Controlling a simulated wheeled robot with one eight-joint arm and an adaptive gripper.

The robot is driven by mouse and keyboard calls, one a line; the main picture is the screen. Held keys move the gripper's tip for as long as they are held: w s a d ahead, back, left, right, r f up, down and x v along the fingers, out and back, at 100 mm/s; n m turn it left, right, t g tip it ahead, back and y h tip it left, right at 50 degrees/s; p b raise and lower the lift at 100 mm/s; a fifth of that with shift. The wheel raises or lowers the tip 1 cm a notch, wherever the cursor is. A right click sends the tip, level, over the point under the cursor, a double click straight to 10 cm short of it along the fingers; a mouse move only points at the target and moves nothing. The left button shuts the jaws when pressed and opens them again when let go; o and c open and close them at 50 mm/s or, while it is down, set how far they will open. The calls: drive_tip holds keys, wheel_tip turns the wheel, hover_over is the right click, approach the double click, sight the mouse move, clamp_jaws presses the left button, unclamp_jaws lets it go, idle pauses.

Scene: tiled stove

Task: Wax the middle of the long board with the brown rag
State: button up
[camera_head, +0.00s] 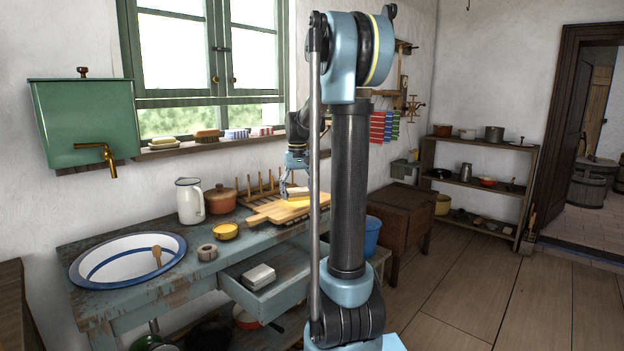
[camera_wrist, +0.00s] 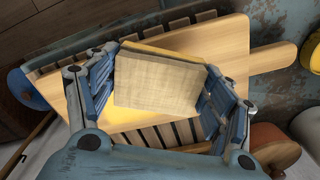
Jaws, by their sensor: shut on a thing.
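The long board (camera_head: 272,214) is pale wood with a handle, lying on a slatted rack on the worktop. In the wrist view the board (camera_wrist: 232,50) runs across the picture, its handle to the right. My gripper (camera_head: 295,190) is over the board's body, and in the wrist view my gripper (camera_wrist: 160,95) is shut on a flat tan woven block, which I take for the brown rag (camera_wrist: 155,82). Yellow shows along the block's far edge and below it; I cannot tell what it is. Whether the rag touches the board is hidden.
A yellow bowl (camera_head: 225,231), a brown lidded pot (camera_head: 221,200) and a white jug (camera_head: 189,201) stand left of the board. A row of wooden pegs (camera_head: 262,186) rises behind it. A drawer (camera_head: 265,285) is open below; a blue bucket (camera_head: 371,236) is at the right.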

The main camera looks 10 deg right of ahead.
drive_tip(key=shift+r, duration=2.15)
